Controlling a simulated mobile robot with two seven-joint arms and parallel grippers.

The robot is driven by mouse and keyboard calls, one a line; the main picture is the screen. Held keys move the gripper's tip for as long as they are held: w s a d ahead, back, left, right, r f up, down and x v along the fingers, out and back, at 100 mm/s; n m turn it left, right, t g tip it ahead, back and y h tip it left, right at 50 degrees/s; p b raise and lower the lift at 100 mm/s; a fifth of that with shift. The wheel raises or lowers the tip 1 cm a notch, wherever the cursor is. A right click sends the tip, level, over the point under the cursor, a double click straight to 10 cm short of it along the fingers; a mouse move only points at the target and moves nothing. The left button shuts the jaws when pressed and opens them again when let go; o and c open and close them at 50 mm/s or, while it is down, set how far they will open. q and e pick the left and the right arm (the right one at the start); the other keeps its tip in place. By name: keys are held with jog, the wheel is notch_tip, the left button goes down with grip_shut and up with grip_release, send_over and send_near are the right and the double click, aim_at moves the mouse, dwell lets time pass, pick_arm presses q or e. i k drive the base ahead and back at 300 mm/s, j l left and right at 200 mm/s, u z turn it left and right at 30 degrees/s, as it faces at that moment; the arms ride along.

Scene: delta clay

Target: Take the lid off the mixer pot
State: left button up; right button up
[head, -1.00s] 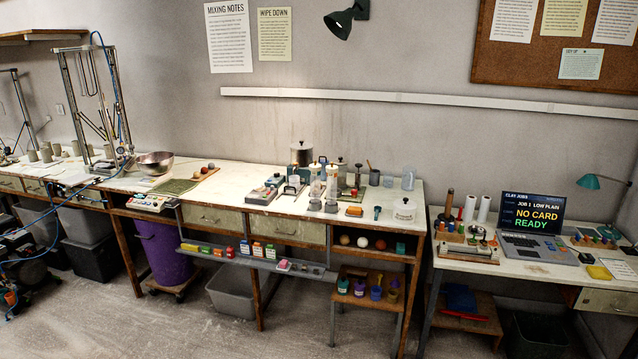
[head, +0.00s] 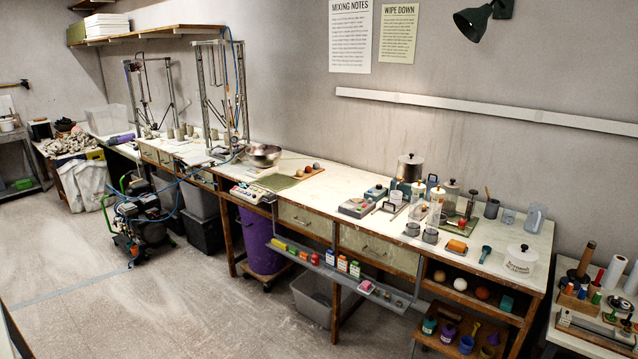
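Neither of my grippers is in view. A steel pot (head: 409,169) with a dark knob on its lid stands at the back of the long bench, right of the middle. A white lidded tub (head: 520,262) with a dark knob and some lettering stands near the bench's right end. Both look closed. I cannot tell for sure from this distance which one is the mixer pot.
The long bench (head: 335,178) runs along the wall. Clear cylinders (head: 435,207) and small bottles crowd in front of the steel pot. A steel bowl (head: 264,154) sits further left. A compressor (head: 140,220) stands on the floor at left. The floor in front is open.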

aim_at(409, 158)
jog(key=i+l+u, duration=0.1)
jog(key=l+u, duration=0.25)
jog(key=l, duration=0.15)
jog(key=l+u, duration=0.35)
jog(key=l, duration=0.15)
